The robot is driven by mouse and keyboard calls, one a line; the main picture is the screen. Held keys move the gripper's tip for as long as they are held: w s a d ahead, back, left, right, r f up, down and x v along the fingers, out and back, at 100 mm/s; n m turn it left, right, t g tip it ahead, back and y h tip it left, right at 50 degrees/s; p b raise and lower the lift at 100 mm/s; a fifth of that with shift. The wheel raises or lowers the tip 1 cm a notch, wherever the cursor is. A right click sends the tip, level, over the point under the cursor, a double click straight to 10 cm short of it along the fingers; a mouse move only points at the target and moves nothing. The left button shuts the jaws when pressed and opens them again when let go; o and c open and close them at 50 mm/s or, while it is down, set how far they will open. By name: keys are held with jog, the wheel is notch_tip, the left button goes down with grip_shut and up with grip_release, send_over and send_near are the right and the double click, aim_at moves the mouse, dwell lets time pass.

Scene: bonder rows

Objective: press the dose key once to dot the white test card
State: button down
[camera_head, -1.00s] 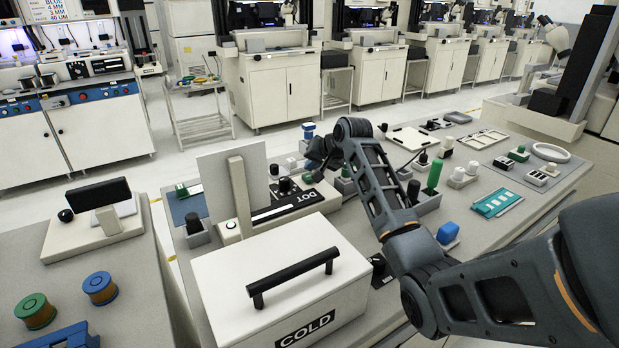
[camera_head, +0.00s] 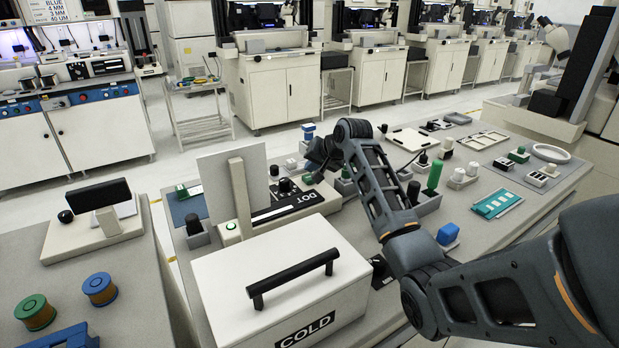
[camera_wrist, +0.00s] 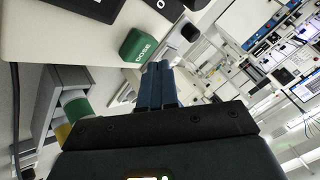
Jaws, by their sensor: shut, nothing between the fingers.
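The green dose key (camera_wrist: 138,46), marked DOSE, sits on the edge of a pale unit in the wrist view. My gripper (camera_wrist: 160,66) is shut and empty, with its blue fingertips right by the key; I cannot tell whether they touch it. In the head view my gripper (camera_head: 318,160) is dark and small, over the far end of the dispenser unit marked DOT (camera_head: 293,207). The key's green edge (camera_head: 308,179) just shows below it. I cannot make out the white test card for certain.
An upright pale panel (camera_head: 222,178) stands beside the unit. A white box marked COLD (camera_head: 225,275), with a black handle, stands in front. A green cylinder (camera_head: 434,177) and a blue block (camera_head: 448,234) stand on the bench to the right of my arm.

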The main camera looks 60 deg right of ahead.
jog(key=shift+f, duration=0.15)
dwell(0.7)
jog(key=shift+f, duration=0.3)
jog(key=shift+f, duration=0.55)
dwell(0.7)
dwell(0.4)
jog(key=shift+r+p, duration=0.85)
jog(key=shift+r, duration=0.15)
notch_tip(320, 180, up, 3)
jog(key=p, duration=0.2)
jog(key=shift+p, duration=0.35)
jog(key=shift+r, duration=1)
